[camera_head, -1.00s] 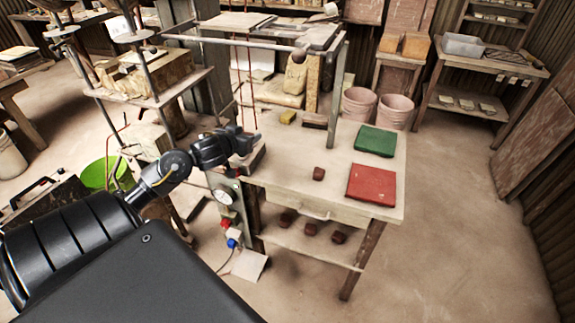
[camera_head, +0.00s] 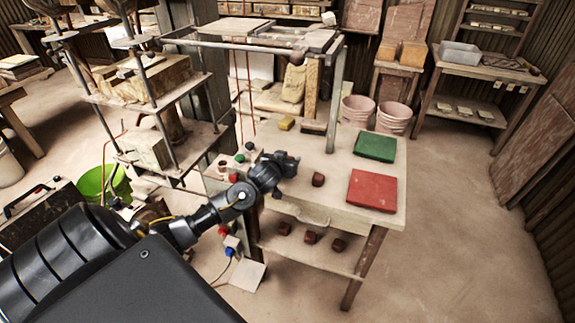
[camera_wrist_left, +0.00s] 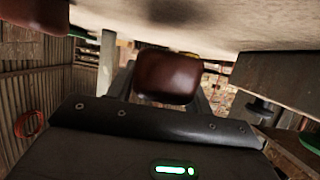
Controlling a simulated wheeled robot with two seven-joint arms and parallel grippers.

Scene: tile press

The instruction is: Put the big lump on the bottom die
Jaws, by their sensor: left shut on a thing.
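My left gripper (camera_head: 288,163) is over the left part of the pale worktable. In the left wrist view a big reddish-brown lump (camera_wrist_left: 168,77) sits between its fingers, and the gripper is shut on it. The gripper hides this lump in the head view. A smaller-looking dark red lump (camera_head: 318,179) lies on the tabletop just right of the gripper. The press with metal posts stands at the left, with a pale block (camera_head: 148,148) low in its frame. I cannot tell for sure which part is the bottom die. My right gripper is not in view.
A red mat (camera_head: 372,191) and a green mat (camera_head: 375,146) lie on the worktable's right (camera_head: 335,205). Several lumps are in view, including some on the shelf below (camera_head: 311,237). A yellow block (camera_head: 287,123) and a metal frame post (camera_head: 335,110) stand behind. A green bucket (camera_head: 103,184) is at left.

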